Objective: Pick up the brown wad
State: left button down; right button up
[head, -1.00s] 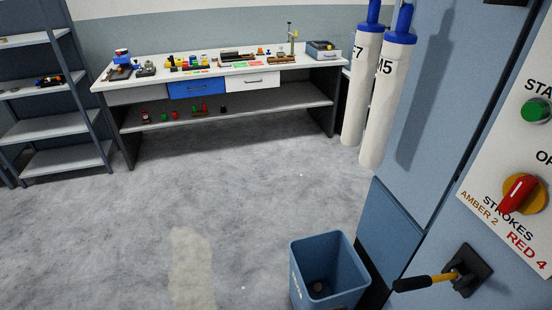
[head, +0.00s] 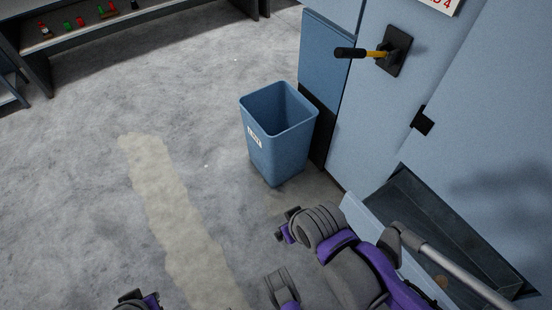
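A small brown patch (head: 442,282), which may be the brown wad, shows in the dark open recess low in the machine at the lower right, partly behind my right arm. It is too small to tell its shape. My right arm, purple and grey, is in front of the machine, with what looks like its gripper (head: 287,229) below the blue bin; the fingers are not clear. Only a small dark and purple part of my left gripper (head: 137,301) shows at the bottom edge. No held object can be seen in either.
A blue bin (head: 279,149) with a white label stands on the floor against the machine; its bottom is hidden. A lever (head: 365,53) with a black grip juts from the machine (head: 385,120). A bench shelf (head: 120,30) is at the upper left. The floor at left is clear.

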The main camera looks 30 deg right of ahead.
aim_at(440, 281)
jog(key=k+j, duration=0.1)
jog(key=z, duration=3.3)
jog(key=i+j+u, duration=0.1)
jog(key=j, duration=0.3)
jog(key=i+j+u, duration=0.1)
jog(key=j, duration=0.25)
jog(key=i+j+u, duration=0.1)
jog(key=j, duration=0.3)
jog(key=z, duration=0.1)
jog(key=u, duration=0.1)
jog(key=i, duration=0.05)
